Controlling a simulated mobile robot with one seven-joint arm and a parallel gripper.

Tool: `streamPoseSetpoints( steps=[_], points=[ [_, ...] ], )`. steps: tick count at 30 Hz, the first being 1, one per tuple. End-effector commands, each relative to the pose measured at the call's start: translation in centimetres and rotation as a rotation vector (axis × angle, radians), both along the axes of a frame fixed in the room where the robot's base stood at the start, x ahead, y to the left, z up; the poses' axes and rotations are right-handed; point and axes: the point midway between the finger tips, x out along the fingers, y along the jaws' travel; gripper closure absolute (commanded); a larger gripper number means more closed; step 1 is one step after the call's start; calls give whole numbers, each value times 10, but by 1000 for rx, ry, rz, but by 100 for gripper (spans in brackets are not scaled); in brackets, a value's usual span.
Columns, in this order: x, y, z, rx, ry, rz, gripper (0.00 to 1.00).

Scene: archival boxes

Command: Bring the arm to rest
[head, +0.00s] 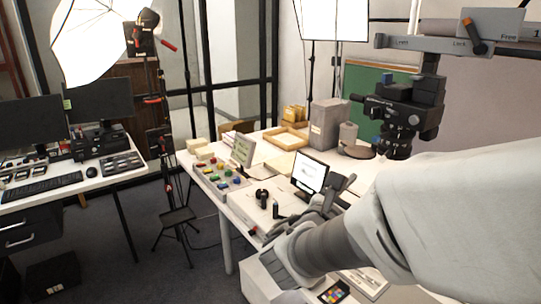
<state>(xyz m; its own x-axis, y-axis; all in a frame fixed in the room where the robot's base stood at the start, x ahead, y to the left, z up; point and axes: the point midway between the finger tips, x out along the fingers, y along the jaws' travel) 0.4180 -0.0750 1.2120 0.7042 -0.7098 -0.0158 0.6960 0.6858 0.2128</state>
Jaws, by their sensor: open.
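My arm, in a pale cover, reaches in from the right of the head view and bends back at a grey wrist. My gripper (343,192) is at the wrist's far side, over the white table (228,207), in front of a small lit screen (310,174). Its dark fingers stand apart, and nothing shows between them. The wrist hides part of the gripper and the table's near part. I cannot tell how high the gripper is above the table.
A control panel with coloured buttons (222,178) lies on the table's left. A grey box (328,124) and a wooden tray (285,138) stand behind. A camera on an overhead arm (402,112) hangs close above my arm. A desk with monitors (102,100) stands left; floor lies between.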

Motion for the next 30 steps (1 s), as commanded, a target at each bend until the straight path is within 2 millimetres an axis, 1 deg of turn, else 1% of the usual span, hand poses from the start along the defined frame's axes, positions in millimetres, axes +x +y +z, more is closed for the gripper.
streamPoseSetpoints(
  steps=[2,5,6,9,12,14,17,21,25,30],
  points=[
    [-10,-12,-2,64,-12,-49,53],
    [-32,-33,-9,209,-39,-158,53],
    [-43,-41,-14,284,-55,-212,53],
    [-74,-56,-28,485,-105,-350,53],
    [-102,-61,-43,687,-165,-480,53],
    [-117,-60,-51,812,-205,-556,53],
    [-139,-50,-64,1017,-279,-676,53],
    [-161,-26,-74,1308,-393,-829,53],
    [-171,4,-75,1579,-507,-958,53],
    [-174,43,-64,1897,-642,-1089,53]
  ],
)
